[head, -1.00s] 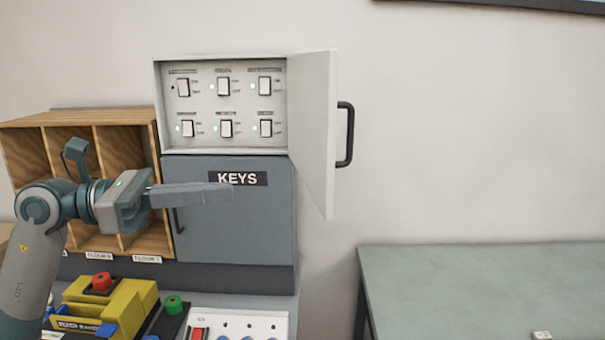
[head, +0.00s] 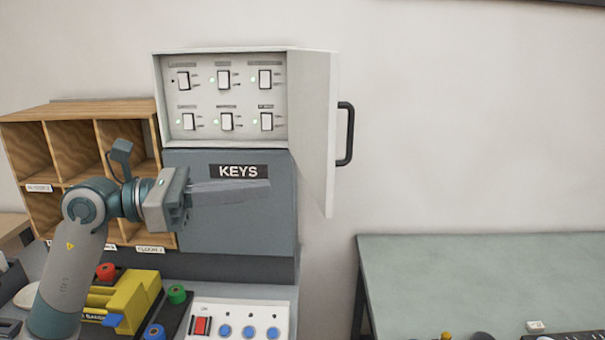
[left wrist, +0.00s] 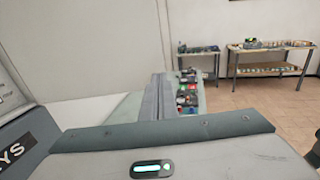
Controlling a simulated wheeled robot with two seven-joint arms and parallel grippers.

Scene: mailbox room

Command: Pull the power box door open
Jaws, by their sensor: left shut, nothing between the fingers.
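The power box (head: 222,142) is a pale grey cabinet on the wall with several white switches inside. Its door (head: 313,120) stands swung out to the right, wide open, with a dark handle (head: 346,134) on its outer face. My left gripper (head: 268,190) is shut and empty, in front of the KEYS cabinet, its tips below the power box and left of the door's lower edge. In the left wrist view the shut fingers (left wrist: 160,100) point forward, with a pale panel at the upper left. My right gripper is not in view.
The grey KEYS cabinet (head: 235,225) sits directly below the power box. Wooden pigeonholes (head: 75,115) stand at left. Below are a yellow device (head: 135,298) and a white button panel (head: 238,310). A green table (head: 480,280) is at lower right.

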